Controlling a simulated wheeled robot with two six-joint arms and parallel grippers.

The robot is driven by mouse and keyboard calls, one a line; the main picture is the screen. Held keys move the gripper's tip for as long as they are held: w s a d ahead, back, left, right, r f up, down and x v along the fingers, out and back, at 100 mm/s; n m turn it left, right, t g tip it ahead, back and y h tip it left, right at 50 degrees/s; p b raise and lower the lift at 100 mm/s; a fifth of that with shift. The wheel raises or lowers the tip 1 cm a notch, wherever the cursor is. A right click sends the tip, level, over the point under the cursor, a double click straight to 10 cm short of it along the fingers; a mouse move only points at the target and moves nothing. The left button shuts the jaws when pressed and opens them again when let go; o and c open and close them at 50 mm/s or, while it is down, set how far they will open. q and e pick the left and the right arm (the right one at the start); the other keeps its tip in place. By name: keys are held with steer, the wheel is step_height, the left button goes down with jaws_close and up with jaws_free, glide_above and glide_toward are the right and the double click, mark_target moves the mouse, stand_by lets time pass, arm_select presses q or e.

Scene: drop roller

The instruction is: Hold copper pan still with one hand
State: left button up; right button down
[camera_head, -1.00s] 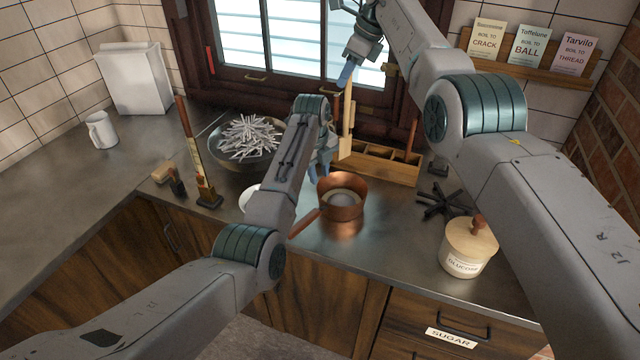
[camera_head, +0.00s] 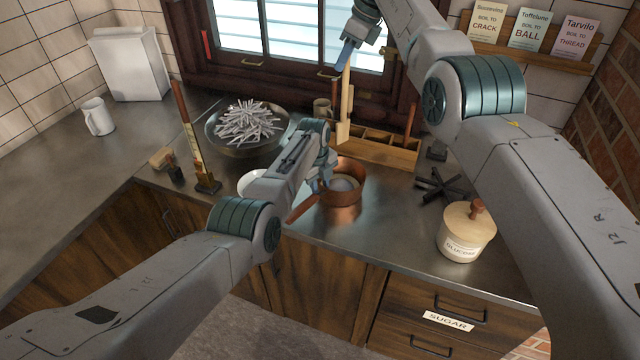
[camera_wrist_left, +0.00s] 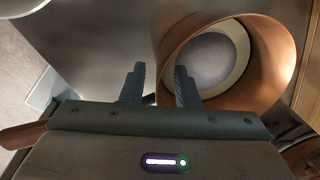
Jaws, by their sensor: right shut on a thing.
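The copper pan (camera_head: 347,196) stands on the counter, its handle (camera_head: 303,208) pointing to the lower left. In the left wrist view the pan (camera_wrist_left: 268,65) fills the upper right, with a pale round area inside. My left gripper (camera_head: 321,184) is at the pan's left rim. In the left wrist view its fingers (camera_wrist_left: 159,88) are apart, one overlapping the pan's wall and one outside it. I cannot tell whether they touch the pan. My right gripper (camera_head: 346,62) is above and behind the pan, shut on a wooden paddle (camera_head: 345,105) that hangs down.
A metal bowl of white sticks (camera_head: 247,125) stands left of the pan. A white dish (camera_head: 252,182) is partly hidden behind my left arm. A black trivet (camera_head: 441,186) and a glucose jar (camera_head: 467,232) stand at the right. A wooden divided box (camera_head: 385,148) is behind.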

arm_select(q)
jaws_close()
stand_by(1.5)
